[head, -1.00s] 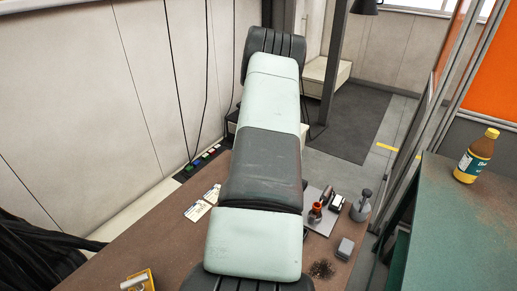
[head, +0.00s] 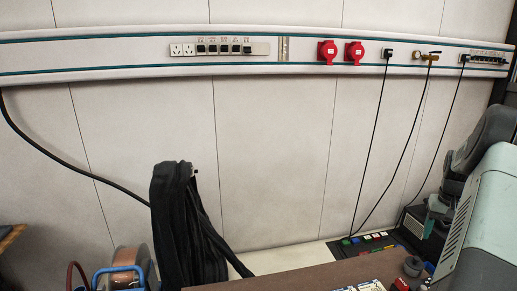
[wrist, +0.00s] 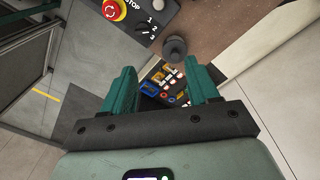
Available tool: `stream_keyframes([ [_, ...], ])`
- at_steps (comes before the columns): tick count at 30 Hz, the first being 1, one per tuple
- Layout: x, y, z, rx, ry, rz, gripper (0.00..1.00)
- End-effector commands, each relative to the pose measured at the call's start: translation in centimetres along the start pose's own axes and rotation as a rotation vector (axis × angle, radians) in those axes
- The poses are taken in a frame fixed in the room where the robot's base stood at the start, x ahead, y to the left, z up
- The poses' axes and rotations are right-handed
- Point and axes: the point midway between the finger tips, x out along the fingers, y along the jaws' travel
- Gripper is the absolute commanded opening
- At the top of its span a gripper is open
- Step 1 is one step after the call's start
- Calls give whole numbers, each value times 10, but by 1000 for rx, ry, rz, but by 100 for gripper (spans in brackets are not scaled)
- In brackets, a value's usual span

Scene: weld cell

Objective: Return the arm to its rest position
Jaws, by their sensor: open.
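My gripper (wrist: 162,78) shows in the wrist view with its two teal fingers wide apart. Nothing is held between them. Beyond the gap, small coloured items (wrist: 166,88) lie on a dark surface, apart from the fingers. In the head view my arm is at the right edge, cut off by the frame. A small teal part shows beside it, and I cannot tell the finger gap there.
The brown table (head: 300,275) is at the bottom of the head view. Black hanging cloth (head: 180,225) stands left of it. A wall rail (head: 130,53) carries sockets and cables. The wrist view shows a red stop button (wrist: 114,9) and a dark round object (wrist: 175,48).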

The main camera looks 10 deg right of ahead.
Motion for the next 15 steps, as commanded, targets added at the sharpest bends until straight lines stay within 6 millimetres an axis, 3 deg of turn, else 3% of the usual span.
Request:
stream_keyframes([
  [1, -30, -27, -1, -50, 24, 17, 60],
  [3, -68, -64, 7, -117, 52, 43, 60],
  [8, -150, -142, 45, -266, 125, 91, 60],
  [12, -209, -198, 98, -383, 198, 115, 60],
  [15, -242, -227, 144, -459, 251, 119, 60],
])
